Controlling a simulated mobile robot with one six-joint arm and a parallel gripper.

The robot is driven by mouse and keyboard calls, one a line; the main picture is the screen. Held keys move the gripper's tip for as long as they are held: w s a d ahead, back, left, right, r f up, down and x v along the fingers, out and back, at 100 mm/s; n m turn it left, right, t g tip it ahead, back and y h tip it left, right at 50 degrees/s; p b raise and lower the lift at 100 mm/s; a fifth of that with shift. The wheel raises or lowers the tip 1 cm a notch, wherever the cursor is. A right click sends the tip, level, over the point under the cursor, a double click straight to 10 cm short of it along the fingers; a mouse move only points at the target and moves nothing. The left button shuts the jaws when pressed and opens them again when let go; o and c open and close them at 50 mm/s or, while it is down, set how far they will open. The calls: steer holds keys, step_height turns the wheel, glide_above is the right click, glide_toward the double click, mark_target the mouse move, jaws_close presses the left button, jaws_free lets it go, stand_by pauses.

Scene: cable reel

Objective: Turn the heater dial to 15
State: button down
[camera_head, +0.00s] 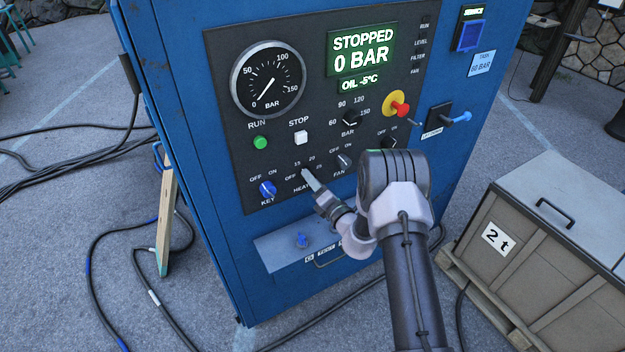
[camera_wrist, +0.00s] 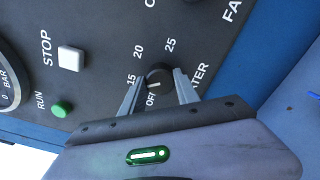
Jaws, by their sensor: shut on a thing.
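The heater dial (camera_wrist: 158,73) is a dark round knob with a white mark, ringed by OFF, 15, 20 and 25 in the wrist view. The mark lies on the dial's side towards OFF and 15; I cannot tell exactly which label it points to. My gripper (camera_wrist: 159,80) has one finger on each side of the dial and is shut on it. In the head view my gripper (camera_head: 308,177) reaches the lower middle of the panel, and its fingers largely hide the dial.
The blue cabinet's panel (camera_head: 225,100) has a green RUN button (camera_head: 260,142), a white STOP button (camera_head: 301,137), a blue key switch (camera_head: 267,188) and a FAN knob (camera_head: 344,160) near the dial. The display reads STOPPED, 0 BAR. A crate (camera_head: 550,260) stands at right.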

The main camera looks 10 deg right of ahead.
stand_by(0.4)
steer(key=c, duration=0.9)
jaws_free()
steer(key=p+v, duration=0.1)
steer(key=v, duration=1.6)
steer(key=shift+s, duration=0.2)
